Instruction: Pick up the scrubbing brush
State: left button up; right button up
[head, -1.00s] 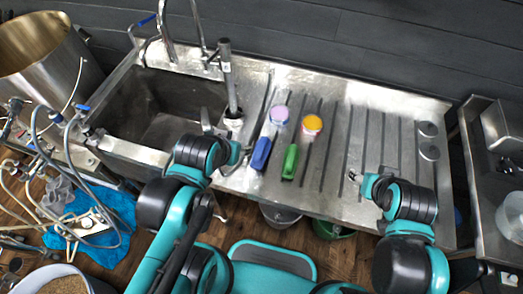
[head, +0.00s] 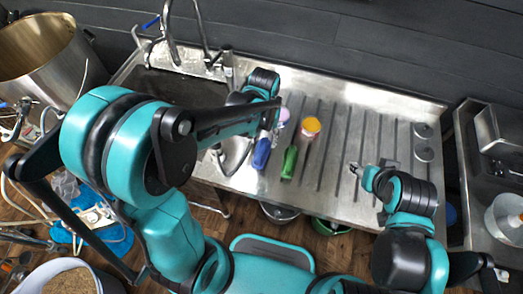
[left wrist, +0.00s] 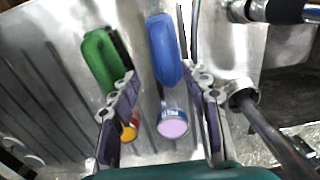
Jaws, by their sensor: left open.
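Two brush-like things lie side by side on the steel drainboard: a blue one (head: 262,152) and a green one (head: 289,161). I cannot tell for sure which is the scrubbing brush. My left gripper (head: 272,118) is over the drainboard at their far end, partly hidden by its own arm. In the left wrist view it is open and empty (left wrist: 165,108). The blue one (left wrist: 164,48) lies ahead between the finger lines, and the green one (left wrist: 101,60) lies left, with dark bristles along its side. My right gripper (head: 356,168) is low over the drainboard's right part; its jaws are too small to read.
A purple-lidded tub (left wrist: 172,124) shows between my left fingers. An orange-lidded tub (head: 310,128) stands beside it. The sink (head: 180,88) is to the left, with a tap and an upright pipe. The ribbed drainboard (head: 345,130) is clear between the tubs and my right gripper.

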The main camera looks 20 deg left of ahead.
aim_at(261, 147)
pick_arm(q)
jog(key=f+b, duration=0.1)
jog(key=f, duration=0.4)
jog(key=f+b, duration=0.1)
jog(key=f, duration=0.1)
jog(key=shift+w+a+f+b, duration=0.2)
jog(key=shift+a+f+b, duration=0.05)
jog(key=shift+a+b, duration=0.15)
jog(key=shift+c, duration=0.4)
grip_shut()
jog(key=shift+r, duration=0.1)
